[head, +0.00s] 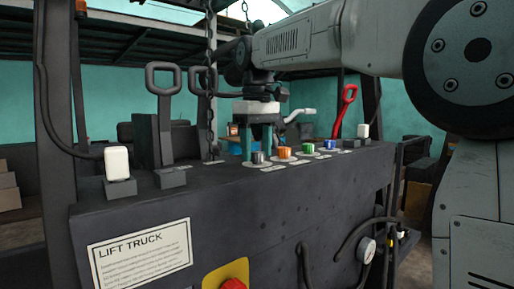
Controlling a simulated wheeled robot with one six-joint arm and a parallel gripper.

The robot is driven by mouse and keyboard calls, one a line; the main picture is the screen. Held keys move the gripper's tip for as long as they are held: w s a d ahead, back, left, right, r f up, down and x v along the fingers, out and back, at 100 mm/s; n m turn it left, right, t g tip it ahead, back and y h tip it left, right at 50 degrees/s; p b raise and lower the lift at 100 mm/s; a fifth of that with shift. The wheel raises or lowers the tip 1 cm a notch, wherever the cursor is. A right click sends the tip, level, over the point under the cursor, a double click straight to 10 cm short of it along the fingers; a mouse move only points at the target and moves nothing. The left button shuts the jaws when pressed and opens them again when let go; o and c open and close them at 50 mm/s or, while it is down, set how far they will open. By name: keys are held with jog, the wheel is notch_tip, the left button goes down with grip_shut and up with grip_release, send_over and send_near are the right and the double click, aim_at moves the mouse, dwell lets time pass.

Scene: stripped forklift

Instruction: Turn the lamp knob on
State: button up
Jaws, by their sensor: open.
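A row of small round knobs stands on top of the dark forklift panel (120,222): a grey one (258,157), an orange one (284,152), a green one (308,149) and a blue one (330,145). Their labels are too small to read, so I cannot tell which is the lamp knob. My gripper (261,149) points down with its two teal fingers apart. It is open, at the left end of the row, with the grey knob showing low between the fingers. I cannot tell whether either finger touches it.
Two dark levers with loop handles (163,80) stand left of my gripper. A red lever (344,108) and a silver bent handle (300,114) stand to the right. A chain (210,95) hangs behind. A red button on yellow (228,278) is on the front.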

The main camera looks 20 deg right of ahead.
jog(key=shift+f, duration=0.1)
jog(key=c, duration=1)
jog(key=shift+m, duration=0.3)
jog(key=m, duration=1.1)
jog(key=shift+m, duration=0.3)
jog(key=o, duration=1)
